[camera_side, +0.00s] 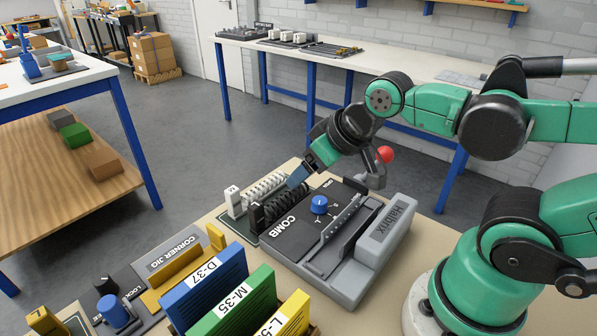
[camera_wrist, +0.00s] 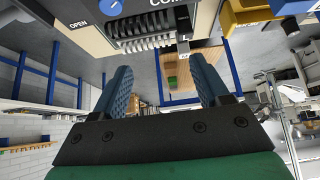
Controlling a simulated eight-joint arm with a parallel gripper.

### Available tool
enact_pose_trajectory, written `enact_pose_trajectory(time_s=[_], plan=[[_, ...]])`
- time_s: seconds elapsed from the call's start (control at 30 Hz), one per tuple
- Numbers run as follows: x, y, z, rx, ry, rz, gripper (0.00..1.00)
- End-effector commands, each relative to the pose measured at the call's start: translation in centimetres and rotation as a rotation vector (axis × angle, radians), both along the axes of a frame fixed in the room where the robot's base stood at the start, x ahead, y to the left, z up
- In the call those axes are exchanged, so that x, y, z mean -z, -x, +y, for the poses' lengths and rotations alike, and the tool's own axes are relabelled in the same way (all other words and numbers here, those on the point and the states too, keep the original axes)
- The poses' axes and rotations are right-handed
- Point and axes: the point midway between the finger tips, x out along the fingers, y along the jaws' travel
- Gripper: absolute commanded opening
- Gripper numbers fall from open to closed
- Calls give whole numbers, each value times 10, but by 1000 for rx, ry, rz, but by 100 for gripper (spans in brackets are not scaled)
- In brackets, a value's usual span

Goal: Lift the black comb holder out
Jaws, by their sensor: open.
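The black comb holder (camera_side: 280,206) stands in a rack beside the grey machine marked COMB. It has a dark end block and a row of dark rings. In the wrist view its dark row (camera_wrist: 145,24) lies nearest the machine, at the top. A white comb holder (camera_side: 262,190) stands parallel to it on the far side, and its pale rings show in the wrist view (camera_wrist: 148,44). My gripper (camera_side: 298,177) is tilted down by the holders' far right end. Its blue fingers (camera_wrist: 161,66) are apart with nothing between them. Contact cannot be told.
The grey COMB machine (camera_side: 338,282) with a blue knob (camera_side: 319,204) is close on the right. Blue, green and yellow upright folders (camera_side: 205,288) and a yellow corner jig (camera_side: 172,268) stand in front. A long bench (camera_side: 380,70) is behind, beyond open floor.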

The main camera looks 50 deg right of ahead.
Motion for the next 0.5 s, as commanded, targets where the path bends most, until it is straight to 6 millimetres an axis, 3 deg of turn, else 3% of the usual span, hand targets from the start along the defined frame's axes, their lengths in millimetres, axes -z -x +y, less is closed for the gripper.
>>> enact_pose_trajectory(time_s=[0.23,0.5], plan=[[-3,-10,4,-4,-7,68,68],[12,-51,19,-7,-17,324,68]])
